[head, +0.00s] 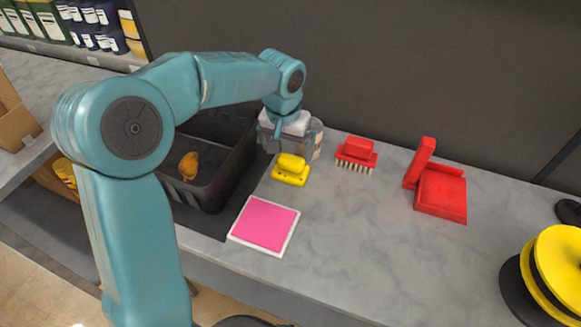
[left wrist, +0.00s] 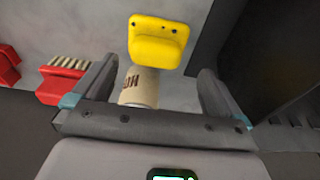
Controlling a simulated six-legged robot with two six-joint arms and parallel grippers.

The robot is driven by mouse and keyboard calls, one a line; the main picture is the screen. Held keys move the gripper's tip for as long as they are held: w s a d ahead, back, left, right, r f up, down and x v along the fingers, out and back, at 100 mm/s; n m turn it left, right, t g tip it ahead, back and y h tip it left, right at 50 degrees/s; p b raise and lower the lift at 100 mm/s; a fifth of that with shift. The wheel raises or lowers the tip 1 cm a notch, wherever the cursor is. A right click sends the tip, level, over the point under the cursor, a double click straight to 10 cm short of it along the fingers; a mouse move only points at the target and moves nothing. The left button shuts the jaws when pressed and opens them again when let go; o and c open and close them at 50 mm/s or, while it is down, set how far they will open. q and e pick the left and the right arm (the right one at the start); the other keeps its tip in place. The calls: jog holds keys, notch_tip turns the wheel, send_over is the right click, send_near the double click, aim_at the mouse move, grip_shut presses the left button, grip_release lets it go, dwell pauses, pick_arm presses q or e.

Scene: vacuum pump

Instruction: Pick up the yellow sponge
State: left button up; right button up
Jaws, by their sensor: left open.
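The yellow sponge (head: 291,170) lies on the grey counter, right of the dark sink and behind the pink-and-white square. My left gripper (head: 284,143) is open and empty, just behind the sponge and apart from it. In the left wrist view the sponge (left wrist: 158,43) shows whole, with dark spots, beyond the tips of the open jaws (left wrist: 158,75). A pale cup with dark lettering (left wrist: 140,87) shows between the fingers there. In the head view the cup (head: 316,138) is partly hidden by my gripper. My right gripper is not in view.
The black sink (head: 210,190) holds an orange-brown item (head: 188,165). A pink-and-white square (head: 265,226) lies in front of the sponge. A red brush (head: 357,154) and a red dustpan-like item (head: 441,193) stand right. The dark wall is close behind. Open counter lies front right.

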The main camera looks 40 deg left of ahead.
aim_at(291, 158)
pick_arm(q)
jog(key=shift+w+d+f, duration=0.1)
jog(key=shift+w+f, duration=0.1)
jog(key=shift+f, duration=1.2)
jog(key=shift+w+d+f, duration=0.1)
jog(key=shift+w+f, duration=0.1)
jog(key=shift+f, duration=1.15)
jog(key=shift+c, duration=0.3)
jog(key=c, duration=0.9)
jog(key=shift+c, duration=0.2)
jog(key=shift+r, duration=0.15)
notch_tip(291, 158, up, 20)
jog(key=p, duration=0.2)
